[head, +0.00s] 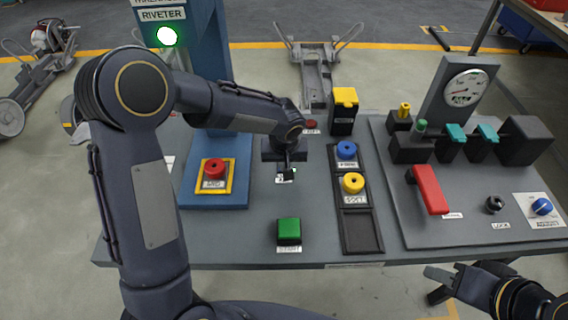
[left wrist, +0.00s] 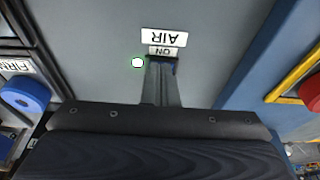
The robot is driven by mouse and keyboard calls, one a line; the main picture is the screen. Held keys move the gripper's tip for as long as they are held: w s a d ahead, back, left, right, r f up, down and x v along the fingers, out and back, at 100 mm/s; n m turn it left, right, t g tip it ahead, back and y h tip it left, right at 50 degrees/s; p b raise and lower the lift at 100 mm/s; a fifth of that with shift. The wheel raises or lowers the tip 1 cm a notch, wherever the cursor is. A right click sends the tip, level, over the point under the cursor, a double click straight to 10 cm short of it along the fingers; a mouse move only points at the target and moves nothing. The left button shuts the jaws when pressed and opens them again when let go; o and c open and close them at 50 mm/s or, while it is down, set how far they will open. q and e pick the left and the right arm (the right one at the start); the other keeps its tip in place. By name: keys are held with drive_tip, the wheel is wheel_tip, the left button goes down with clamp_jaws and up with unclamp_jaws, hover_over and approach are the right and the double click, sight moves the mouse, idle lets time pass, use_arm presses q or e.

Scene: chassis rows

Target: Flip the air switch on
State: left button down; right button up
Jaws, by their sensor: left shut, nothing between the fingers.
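The air switch's AIR label (left wrist: 163,37) and ON label (left wrist: 162,51) show upside down in the left wrist view. A small pale-green lamp (left wrist: 138,62) beside them is lit. My left gripper (head: 288,172) points down at this spot on the grey bench, behind the green button. Its shut, empty fingers (left wrist: 163,72) reach to the ON label and hide the switch lever, so I cannot tell its position or whether they touch it. My right gripper (head: 466,276) is open and empty in front of the bench, at the lower right.
A red button (head: 215,169) on a blue post stands left of the left gripper. A green button (head: 289,230) is in front. Blue (head: 346,149) and yellow (head: 353,183) knobs are to the right, then a panel with a red lever (head: 430,190) and gauge (head: 465,88).

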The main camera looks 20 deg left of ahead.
use_arm(q)
drive_tip(key=shift+w+r, duration=0.1)
drive_tip(key=shift+w+a+r+p, duration=0.25)
drive_tip(key=shift+w+r+p, duration=0.05)
drive_tip(key=shift+w, duration=0.3)
use_arm(e)
drive_tip(key=shift+r, duration=0.3)
